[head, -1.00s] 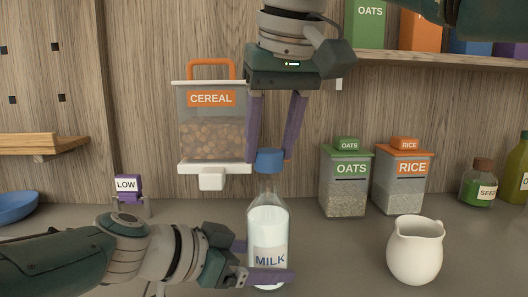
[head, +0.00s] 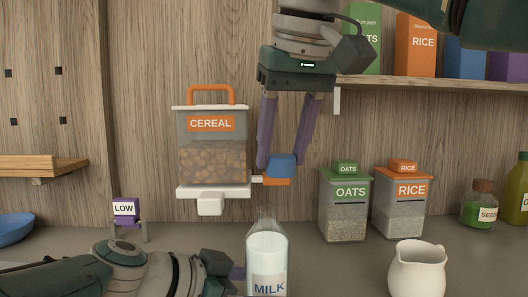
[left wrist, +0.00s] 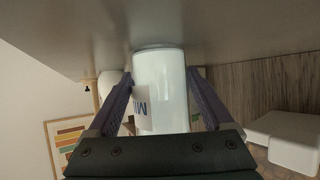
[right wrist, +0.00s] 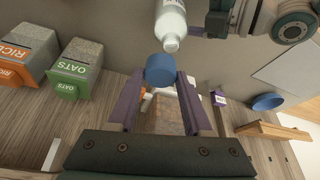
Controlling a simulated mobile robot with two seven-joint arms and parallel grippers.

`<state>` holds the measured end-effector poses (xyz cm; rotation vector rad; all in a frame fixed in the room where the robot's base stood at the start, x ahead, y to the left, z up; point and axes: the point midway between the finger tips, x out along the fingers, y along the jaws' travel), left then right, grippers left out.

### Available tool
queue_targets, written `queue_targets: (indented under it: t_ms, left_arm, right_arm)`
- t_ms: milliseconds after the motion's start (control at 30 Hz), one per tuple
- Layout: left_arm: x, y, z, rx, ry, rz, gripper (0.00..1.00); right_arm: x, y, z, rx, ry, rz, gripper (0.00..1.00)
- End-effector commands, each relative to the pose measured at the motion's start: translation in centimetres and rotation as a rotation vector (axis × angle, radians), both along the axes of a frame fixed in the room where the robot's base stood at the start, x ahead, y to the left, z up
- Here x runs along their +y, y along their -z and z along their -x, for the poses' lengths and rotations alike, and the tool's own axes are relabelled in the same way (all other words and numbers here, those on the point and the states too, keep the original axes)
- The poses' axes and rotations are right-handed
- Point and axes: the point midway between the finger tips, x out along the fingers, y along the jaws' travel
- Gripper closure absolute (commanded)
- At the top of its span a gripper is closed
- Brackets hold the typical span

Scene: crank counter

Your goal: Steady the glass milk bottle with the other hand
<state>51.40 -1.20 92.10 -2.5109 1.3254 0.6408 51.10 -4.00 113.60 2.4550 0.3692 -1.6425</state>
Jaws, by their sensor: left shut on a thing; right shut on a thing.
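The glass milk bottle (head: 267,262) stands upright on the counter, its neck open and uncapped. My right gripper (head: 281,158) points down above the bottle, shut on the blue cap (head: 283,164). The cap is clear of the neck, with a gap below it. The right wrist view shows the cap (right wrist: 160,70) between the fingertips and the bottle (right wrist: 171,26) beyond.
Oats (head: 345,215) and rice (head: 404,215) canisters stand right, behind a white pitcher (head: 417,268). A purple LOW stand (head: 125,212) is left. A shelf (head: 440,84) is upper right.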

Motion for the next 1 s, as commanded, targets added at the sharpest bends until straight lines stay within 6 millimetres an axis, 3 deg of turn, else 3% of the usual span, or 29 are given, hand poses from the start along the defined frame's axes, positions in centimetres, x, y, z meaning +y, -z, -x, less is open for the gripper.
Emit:
queue_targets:
  t_ms: [700, 1000]
  left_arm:
    - [0.1, 0.1, 0.0, 0.001, -0.002, -0.002, 1.00]
    - [0.1, 0.1, 0.0, 0.001, -0.002, -0.002, 1.00]
  right_arm:
    - [-5.7, -2.8, 0.5, -0.001, 0.001, -0.001, 1.00]
    - [-6.2, -3.1, 0.6, 0.000, -0.002, 0.001, 1.00]
